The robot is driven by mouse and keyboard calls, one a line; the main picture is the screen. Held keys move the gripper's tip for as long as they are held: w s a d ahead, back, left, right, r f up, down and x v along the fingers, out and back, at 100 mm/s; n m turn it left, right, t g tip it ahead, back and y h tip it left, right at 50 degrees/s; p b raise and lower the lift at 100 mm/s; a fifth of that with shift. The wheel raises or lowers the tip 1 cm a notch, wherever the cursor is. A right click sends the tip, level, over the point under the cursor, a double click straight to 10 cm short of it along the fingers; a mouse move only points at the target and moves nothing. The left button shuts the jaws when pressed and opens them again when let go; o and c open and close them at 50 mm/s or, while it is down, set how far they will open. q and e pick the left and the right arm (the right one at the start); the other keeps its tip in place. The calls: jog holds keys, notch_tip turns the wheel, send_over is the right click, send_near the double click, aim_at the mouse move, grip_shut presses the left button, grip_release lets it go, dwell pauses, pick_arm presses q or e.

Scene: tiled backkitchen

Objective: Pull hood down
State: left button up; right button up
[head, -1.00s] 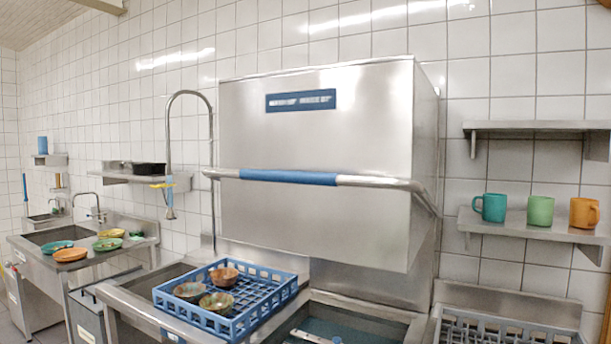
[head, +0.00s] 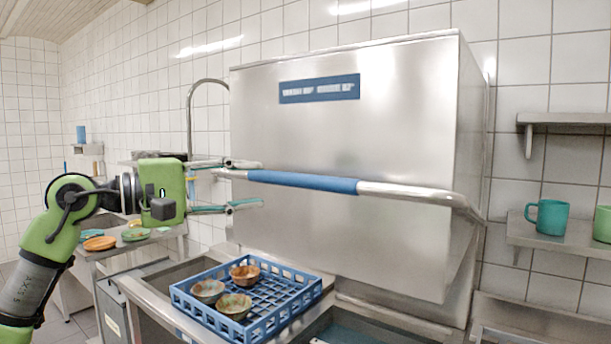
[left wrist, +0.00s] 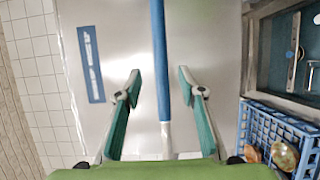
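The steel dishwasher hood (head: 350,200) is raised above the machine's opening. Its bar handle with a blue middle grip (head: 303,182) runs across the front. My left gripper (head: 261,183) is at the handle's left end, with its fingers spread open above and below the bar. In the left wrist view, the handle (left wrist: 160,75) runs between the two open fingers (left wrist: 160,80), with gaps on both sides. The right gripper is not in view.
A blue rack (head: 262,325) with several small bowls (head: 234,305) stands on the counter below the gripper. A wall shelf (head: 565,238) with mugs is at the right. A sink counter (head: 125,243) with dishes is at the left.

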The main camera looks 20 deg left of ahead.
aim_at(297, 180)
pick_arm(q)
jog(key=p+x, duration=0.5)
jog(key=x, duration=0.5)
jog(key=shift+w+d+r, duration=0.1)
jog(key=shift+w+d, duration=0.45)
jog(key=shift+w, duration=0.05)
jog(key=shift+w+f, duration=0.1)
jog(key=shift+f, duration=0.15)
grip_shut()
